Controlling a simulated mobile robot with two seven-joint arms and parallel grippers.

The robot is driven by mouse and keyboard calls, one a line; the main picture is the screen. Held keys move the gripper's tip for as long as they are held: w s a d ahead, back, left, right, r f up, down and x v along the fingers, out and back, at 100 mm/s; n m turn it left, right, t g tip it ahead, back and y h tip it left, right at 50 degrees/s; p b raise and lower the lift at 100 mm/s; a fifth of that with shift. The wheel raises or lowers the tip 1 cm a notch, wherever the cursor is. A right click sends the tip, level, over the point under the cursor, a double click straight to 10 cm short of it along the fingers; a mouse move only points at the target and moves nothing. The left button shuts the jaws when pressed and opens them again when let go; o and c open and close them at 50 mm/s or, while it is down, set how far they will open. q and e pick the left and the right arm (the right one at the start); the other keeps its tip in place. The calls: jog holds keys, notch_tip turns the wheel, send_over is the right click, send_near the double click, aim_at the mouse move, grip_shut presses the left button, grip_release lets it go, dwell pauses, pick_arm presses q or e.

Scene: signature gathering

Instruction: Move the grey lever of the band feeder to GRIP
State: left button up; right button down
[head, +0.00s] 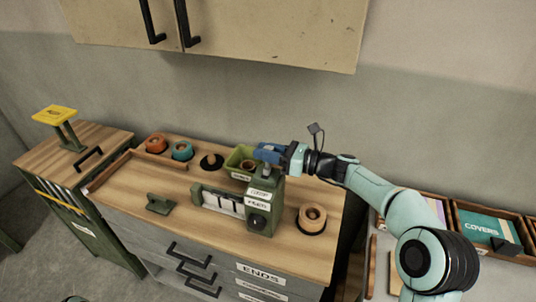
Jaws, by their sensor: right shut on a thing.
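The band feeder (261,209) is a green upright box with white labels and a round dark knob, standing on the wooden worktop. My right gripper (268,154), with blue fingers, reaches in from the right and sits at the top of the feeder. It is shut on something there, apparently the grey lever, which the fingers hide. The lever's position cannot be told, and the labels are too small to read. My left gripper is not in view.
A tan roll (312,217) stands right of the feeder. Orange (155,143) and teal (182,151) rolls and a green bin (238,158) are at the back. A green bracket (160,204) lies left. A yellow-topped stand (55,116) is far left; a COVERS tray (488,225) is right.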

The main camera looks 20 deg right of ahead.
jog(key=s+n+b, duration=0.1)
jog(key=n+b, duration=0.1)
jog(key=s+a+n+b, duration=0.1)
jog(key=b, duration=0.1)
jog(key=s+a+n+b, duration=0.1)
jog(key=n+b, duration=0.1)
jog(key=shift+f+n, duration=0.25)
jog(key=shift+n, duration=0.05)
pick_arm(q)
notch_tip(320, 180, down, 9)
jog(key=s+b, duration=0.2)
pick_arm(e)
jog(key=shift+s+a+n, duration=0.25)
jog(key=shift+s+n, duration=0.1)
jog(key=shift+n, duration=0.45)
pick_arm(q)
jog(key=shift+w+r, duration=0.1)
pick_arm(e)
jog(key=c, duration=1)
grip_release()
jog(key=shift+o, duration=0.2)
jog(key=shift+d, duration=0.1)
pick_arm(q)
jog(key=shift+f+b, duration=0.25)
jog(key=shift+b, duration=0.2)
pick_arm(e)
jog(key=v, duration=1.3)
